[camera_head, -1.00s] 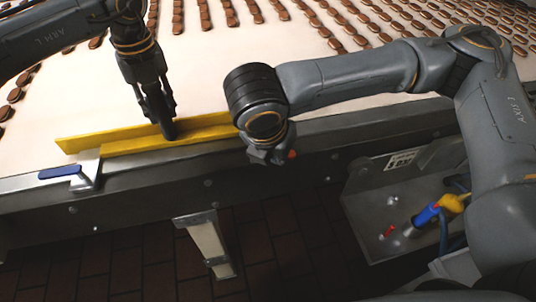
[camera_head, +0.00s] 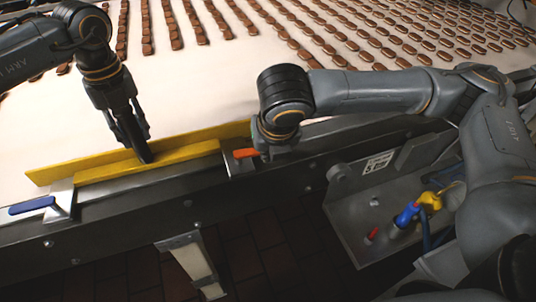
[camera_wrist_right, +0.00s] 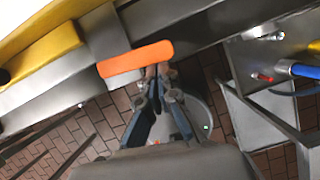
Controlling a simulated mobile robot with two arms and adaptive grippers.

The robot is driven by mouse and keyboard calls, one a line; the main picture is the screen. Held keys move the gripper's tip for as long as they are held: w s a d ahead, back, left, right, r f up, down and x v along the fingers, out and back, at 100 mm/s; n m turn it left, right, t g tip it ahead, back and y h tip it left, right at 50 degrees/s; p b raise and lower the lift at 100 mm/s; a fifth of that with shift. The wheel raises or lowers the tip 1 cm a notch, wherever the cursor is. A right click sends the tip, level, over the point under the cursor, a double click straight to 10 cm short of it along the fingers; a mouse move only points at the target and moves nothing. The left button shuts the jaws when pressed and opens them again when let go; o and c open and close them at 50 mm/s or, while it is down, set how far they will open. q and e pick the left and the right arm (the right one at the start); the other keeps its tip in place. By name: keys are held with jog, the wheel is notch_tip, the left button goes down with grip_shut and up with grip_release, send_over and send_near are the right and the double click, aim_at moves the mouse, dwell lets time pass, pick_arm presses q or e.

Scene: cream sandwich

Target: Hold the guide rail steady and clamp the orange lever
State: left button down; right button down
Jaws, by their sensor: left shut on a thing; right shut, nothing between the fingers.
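The yellow guide rail (camera_head: 85,165) runs along the near edge of the belt. My left gripper (camera_head: 143,153) is shut on the rail from above, near its middle. The orange lever (camera_head: 246,153) sits at the rail's right end and lies roughly along the frame edge. My right gripper (camera_head: 268,148) is just right of the lever, its fingers mostly hidden in the head view. In the right wrist view, the closed, empty fingertips (camera_wrist_right: 156,76) are at the lower edge of the orange lever (camera_wrist_right: 137,58); whether they touch is unclear.
A blue lever (camera_head: 32,205) lies at the rail's left end. The pale belt (camera_head: 60,120) carries rows of chocolate-brown sandwich biscuits behind. A metal bracket box (camera_head: 350,215) with blue and yellow connectors (camera_head: 408,214) stands below right. Brick floor lies beneath.

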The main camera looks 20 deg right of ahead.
jog(key=shift+w+d, duration=0.2)
jog(key=shift+s, duration=0.1)
dwell(0.4)
jog(key=s+r, duration=0.7)
jog(key=r, duration=0.2)
jog(key=shift+s+a+r, duration=0.2)
jog(key=shift+s+a, duration=0.05)
jog(key=shift+a, duration=0.05)
pick_arm(q)
jog(key=c, duration=0.9)
grip_release()
